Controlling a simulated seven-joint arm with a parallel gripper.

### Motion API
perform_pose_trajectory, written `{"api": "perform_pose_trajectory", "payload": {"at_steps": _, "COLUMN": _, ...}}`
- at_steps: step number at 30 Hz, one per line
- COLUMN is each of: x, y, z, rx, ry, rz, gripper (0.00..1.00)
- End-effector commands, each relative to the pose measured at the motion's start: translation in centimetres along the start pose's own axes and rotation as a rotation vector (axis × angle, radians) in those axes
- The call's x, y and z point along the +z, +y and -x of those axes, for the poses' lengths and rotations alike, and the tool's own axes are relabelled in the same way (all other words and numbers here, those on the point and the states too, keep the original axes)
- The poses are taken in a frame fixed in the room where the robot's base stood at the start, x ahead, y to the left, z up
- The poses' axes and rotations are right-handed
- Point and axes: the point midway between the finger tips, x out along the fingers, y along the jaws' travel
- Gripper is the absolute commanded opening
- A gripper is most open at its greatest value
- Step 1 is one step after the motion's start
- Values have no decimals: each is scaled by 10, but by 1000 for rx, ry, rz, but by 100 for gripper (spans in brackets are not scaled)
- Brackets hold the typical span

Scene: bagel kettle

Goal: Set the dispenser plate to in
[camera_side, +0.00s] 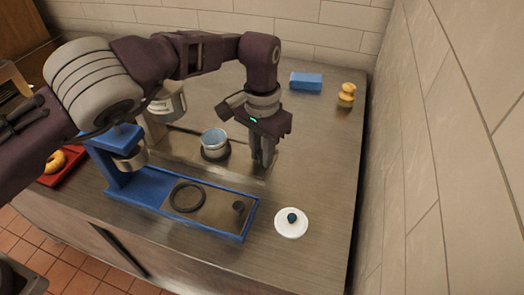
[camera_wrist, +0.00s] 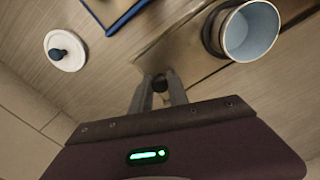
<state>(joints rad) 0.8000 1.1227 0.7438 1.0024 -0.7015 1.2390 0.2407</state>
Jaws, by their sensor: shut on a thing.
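Two dispensers stand side by side. The rear one is a grey canister (camera_side: 167,103) with a dark-lettered label, above a flat metal dispenser plate (camera_side: 185,148). A light-blue-lined cup (camera_side: 214,140) stands on that plate at a dark ring; the wrist view also shows the cup (camera_wrist: 250,31). My gripper (camera_side: 263,163) points down at the plate's right end. Its fingers are shut on a small dark knob (camera_wrist: 159,85), which the fingers hide in the side view. The front blue dispenser (camera_side: 130,185) has its own metal plate (camera_side: 213,206) with an empty dark ring and a dark knob (camera_side: 238,207).
A white lid (camera_side: 291,226) with a dark knob lies right of the blue dispenser. A blue block (camera_side: 306,81) and a yellow stacked object (camera_side: 346,94) stand at the back right. A red tray (camera_side: 67,166) with a bagel is at left. The counter's right side is mostly clear.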

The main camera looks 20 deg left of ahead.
Motion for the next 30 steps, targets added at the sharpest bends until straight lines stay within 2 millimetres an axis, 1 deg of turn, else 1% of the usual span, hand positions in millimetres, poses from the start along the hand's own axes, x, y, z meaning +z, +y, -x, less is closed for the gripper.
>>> {"api": "perform_pose_trajectory", "payload": {"at_steps": 26, "x": 0, "y": 0, "z": 1, "rx": 1, "ry": 2, "rz": -1, "gripper": 0}}
{"api": "perform_pose_trajectory", "payload": {"at_steps": 29, "x": 0, "y": -3, "z": 2, "rx": 2, "ry": 2, "rz": 1, "gripper": 0}}
{"api": "perform_pose_trajectory", "payload": {"at_steps": 30, "x": 2, "y": -8, "z": 2, "rx": 3, "ry": 3, "rz": 4, "gripper": 0}}
